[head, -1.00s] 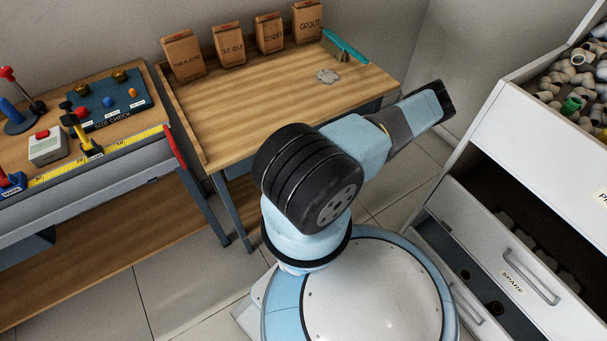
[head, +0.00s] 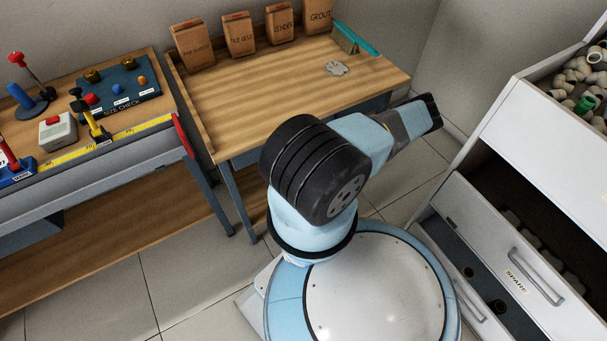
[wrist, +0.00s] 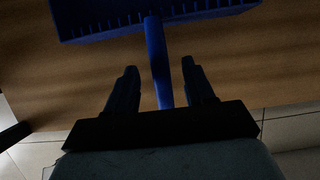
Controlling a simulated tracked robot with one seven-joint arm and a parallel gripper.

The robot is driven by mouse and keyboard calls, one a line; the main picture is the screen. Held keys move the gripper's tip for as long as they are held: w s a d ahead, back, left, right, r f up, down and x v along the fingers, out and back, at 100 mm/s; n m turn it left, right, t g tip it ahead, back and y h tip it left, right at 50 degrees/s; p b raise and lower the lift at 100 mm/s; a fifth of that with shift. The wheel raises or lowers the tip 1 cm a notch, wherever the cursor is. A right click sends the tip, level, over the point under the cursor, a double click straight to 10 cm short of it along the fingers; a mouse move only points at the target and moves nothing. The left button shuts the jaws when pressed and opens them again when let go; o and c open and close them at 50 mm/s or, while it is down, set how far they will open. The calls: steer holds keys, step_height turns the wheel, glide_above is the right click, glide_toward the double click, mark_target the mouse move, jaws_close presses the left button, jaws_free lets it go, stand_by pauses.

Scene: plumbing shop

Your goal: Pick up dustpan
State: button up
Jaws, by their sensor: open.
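A blue dustpan (wrist: 100,28) shows at the top of the wrist view, over a brown wooden surface (wrist: 265,75). Its handle (wrist: 155,60) runs down the picture into the space between my fingertips. My gripper (wrist: 160,75) is open, one finger on each side of the handle with a visible gap on both sides. How far the handle is from the fingers in depth, I cannot tell. I do not find the dustpan or my gripper's fingers in the head view.
A wooden bench (head: 240,110) holds several paper bags (head: 239,35), a teal brush (head: 352,38) and a grey patch (head: 337,68). A tool bench (head: 60,150) stands left. A white drawer cabinet (head: 530,140) with open drawers stands right.

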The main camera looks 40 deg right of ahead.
steer(key=shift+x, duration=2.65)
steer(key=shift+c, duration=0.2)
jaws_close()
